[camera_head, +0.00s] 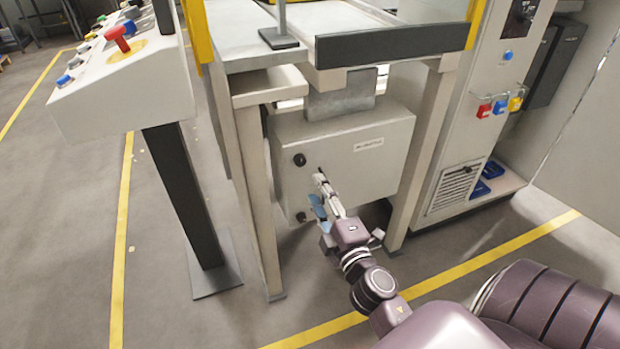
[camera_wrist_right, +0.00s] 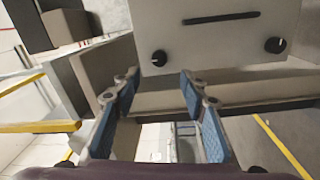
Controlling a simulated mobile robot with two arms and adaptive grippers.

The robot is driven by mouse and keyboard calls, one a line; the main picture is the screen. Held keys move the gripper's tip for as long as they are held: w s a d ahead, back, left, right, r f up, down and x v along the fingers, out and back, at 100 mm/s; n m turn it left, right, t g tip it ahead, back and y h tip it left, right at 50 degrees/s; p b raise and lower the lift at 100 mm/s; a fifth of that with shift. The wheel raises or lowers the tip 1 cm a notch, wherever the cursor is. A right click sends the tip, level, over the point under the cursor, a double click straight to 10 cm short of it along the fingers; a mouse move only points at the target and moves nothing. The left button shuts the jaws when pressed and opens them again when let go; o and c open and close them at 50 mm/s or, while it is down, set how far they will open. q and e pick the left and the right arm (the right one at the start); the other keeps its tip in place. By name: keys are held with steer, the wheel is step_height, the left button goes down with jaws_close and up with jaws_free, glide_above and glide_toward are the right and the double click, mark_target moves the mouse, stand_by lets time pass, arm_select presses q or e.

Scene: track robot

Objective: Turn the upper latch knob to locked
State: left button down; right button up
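The grey cabinet (camera_head: 360,165) hangs under the frame, with a black upper latch knob (camera_head: 299,160) near its left edge and a lower knob (camera_head: 301,217) below. My right gripper (camera_head: 319,186) is just right of and below the upper knob in the head view. In the right wrist view, turned sideways, the blue-padded fingers (camera_wrist_right: 160,82) are spread and empty. The upper knob (camera_wrist_right: 158,58) shows beyond the gap between them, and the lower knob (camera_wrist_right: 275,45) is to the right. I see no contact. The upper knob's small pale mark is too small to read. My left gripper is out of view.
A frame leg (camera_head: 257,190) stands left of the cabinet and another (camera_head: 420,155) right of it. A dark bar (camera_wrist_right: 221,18) lies on the cabinet's face. A control console (camera_head: 125,85) stands at left. Open floor lies in front, with yellow lines.

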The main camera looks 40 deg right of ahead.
steer(key=shift+v, duration=1.15)
